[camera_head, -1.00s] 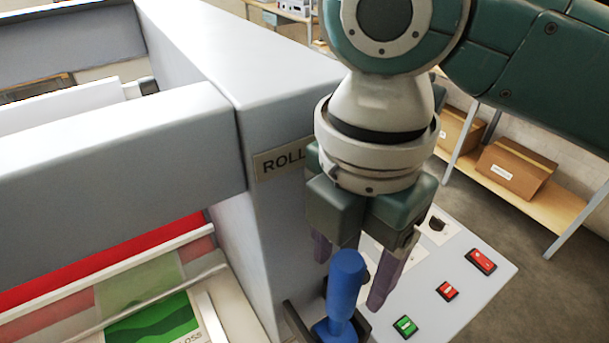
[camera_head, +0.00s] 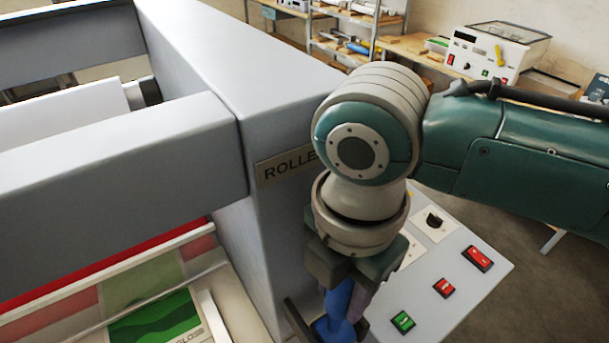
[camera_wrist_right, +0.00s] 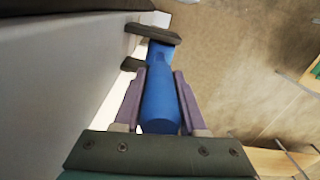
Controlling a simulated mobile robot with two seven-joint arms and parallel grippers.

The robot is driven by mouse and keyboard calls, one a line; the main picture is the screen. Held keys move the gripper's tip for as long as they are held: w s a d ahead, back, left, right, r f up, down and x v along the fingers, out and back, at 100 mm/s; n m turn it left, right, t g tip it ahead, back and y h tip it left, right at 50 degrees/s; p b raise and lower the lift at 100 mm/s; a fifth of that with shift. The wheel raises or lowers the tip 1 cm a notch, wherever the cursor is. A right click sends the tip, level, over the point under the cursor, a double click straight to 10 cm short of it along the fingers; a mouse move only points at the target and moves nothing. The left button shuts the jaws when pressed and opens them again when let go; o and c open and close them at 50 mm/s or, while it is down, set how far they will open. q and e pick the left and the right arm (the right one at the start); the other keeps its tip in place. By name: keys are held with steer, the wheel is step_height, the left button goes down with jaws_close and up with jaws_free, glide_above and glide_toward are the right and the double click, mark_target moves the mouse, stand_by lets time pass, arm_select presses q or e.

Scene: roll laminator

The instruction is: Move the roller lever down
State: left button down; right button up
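The roller lever (camera_head: 335,325) is a blue handle on a dark arm at the side of the laminator. In the right wrist view its blue grip (camera_wrist_right: 160,95) runs between my fingers, and its far end joins dark brackets. My right gripper (camera_head: 352,305) reaches down over the grip from above. In the wrist view the purple fingers (camera_wrist_right: 160,85) lie close along both sides of it and appear shut on it. In the head view the gripper body hides the top of the grip. My left gripper is in neither view.
The grey laminator frame (camera_head: 215,60) stands directly left of my gripper, with a label (camera_head: 285,165) partly covered by my wrist. To the right is a control panel (camera_head: 455,265) with red and green switches and a dark knob. A shelf and a bench with devices stand behind.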

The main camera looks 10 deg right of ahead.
jaws_close()
stand_by(0.9)
